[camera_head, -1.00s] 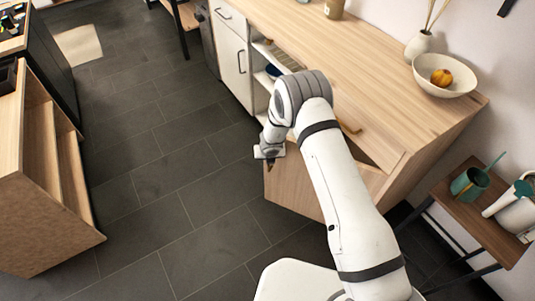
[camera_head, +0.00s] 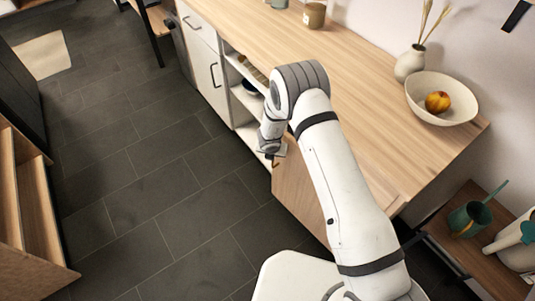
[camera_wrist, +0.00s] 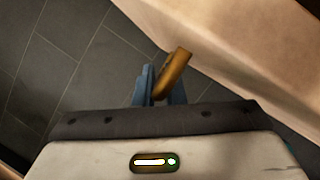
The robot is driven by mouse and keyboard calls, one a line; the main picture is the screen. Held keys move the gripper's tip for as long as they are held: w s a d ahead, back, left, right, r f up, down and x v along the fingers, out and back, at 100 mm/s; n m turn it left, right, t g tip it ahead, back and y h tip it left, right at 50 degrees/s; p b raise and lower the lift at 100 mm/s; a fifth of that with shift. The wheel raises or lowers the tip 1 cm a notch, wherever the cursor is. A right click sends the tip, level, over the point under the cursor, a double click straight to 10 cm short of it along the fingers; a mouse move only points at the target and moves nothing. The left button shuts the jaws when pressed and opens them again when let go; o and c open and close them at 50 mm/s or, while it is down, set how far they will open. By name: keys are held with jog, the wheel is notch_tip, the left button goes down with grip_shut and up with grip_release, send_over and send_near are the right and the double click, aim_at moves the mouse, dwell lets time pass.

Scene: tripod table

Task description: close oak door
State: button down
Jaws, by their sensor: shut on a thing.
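The oak door (camera_head: 300,196) is a light wood panel low on the near end of the counter unit. My arm hides part of it, and I cannot tell how wide its gap is. My gripper (camera_head: 271,158) is at the door's left edge in the head view. In the wrist view the blue fingers (camera_wrist: 159,88) are shut on a brass-coloured handle (camera_wrist: 177,68). The pale door face (camera_wrist: 235,45) fills the upper right there.
The long wooden counter (camera_head: 345,95) holds a white bowl (camera_head: 440,112) with fruit and a vase (camera_head: 410,64). Open shelves (camera_head: 245,104) are left of my gripper. A side table (camera_head: 478,251) stands at right. Dark tiled floor (camera_head: 160,180) is clear at left.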

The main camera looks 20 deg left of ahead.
jog(key=shift+s, duration=0.2)
jog(key=c, duration=1.5)
grip_release()
jog(key=shift+s+a, duration=0.1)
jog(key=shift+r, duration=0.15)
jog(key=v, duration=0.7)
jog(key=shift+r, duration=0.3)
jog(key=shift+s, duration=0.15)
